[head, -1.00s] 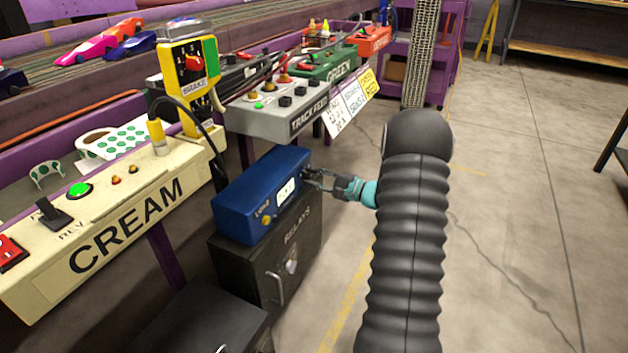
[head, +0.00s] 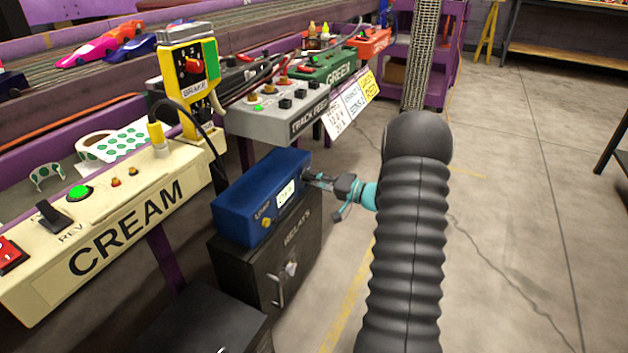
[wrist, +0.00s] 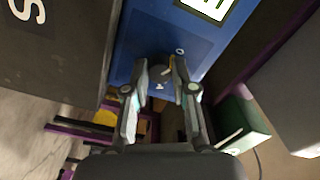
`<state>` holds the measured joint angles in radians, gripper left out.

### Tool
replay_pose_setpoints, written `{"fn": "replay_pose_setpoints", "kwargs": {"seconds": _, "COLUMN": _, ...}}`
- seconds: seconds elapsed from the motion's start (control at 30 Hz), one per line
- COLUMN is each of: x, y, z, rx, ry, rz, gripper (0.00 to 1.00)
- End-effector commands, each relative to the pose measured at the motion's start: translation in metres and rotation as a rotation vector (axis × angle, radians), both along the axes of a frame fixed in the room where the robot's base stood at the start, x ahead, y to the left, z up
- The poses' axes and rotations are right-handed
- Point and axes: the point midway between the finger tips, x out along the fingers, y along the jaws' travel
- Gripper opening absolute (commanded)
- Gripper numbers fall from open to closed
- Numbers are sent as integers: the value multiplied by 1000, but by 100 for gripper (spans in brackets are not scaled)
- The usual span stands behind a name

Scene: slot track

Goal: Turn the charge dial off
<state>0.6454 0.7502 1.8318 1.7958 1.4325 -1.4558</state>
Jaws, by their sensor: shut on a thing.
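The blue charger box (head: 238,207) sits on the black relays cabinet (head: 262,262), with a small lit display (head: 285,193) and a yellow knob on its front. My gripper (head: 312,181) is at the right end of the box's front face. In the wrist view my gripper (wrist: 161,90) has its two fingers on either side of a small dark round dial (wrist: 160,74) on the blue face (wrist: 150,32), closed on it. The dial is hidden by my gripper in the head view. The dial's marks are too small to read.
The cream control panel (head: 125,222) is at the left. The grey track feed box (head: 272,122) and hanging paper signs (head: 350,103) are above and behind the blue box. The concrete floor (head: 520,190) at the right is clear.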

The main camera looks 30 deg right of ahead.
Motion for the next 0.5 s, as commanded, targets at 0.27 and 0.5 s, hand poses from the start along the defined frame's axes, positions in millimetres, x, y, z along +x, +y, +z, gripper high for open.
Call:
{"fn": "replay_pose_setpoints", "kwargs": {"seconds": 0.27, "x": -1, "y": 2, "z": -2, "rx": -69, "ry": -51, "rz": 4, "gripper": 0}}
{"fn": "replay_pose_setpoints", "kwargs": {"seconds": 0.5, "x": -1, "y": 2, "z": -2, "rx": -84, "ry": -62, "rz": 5, "gripper": 0}}
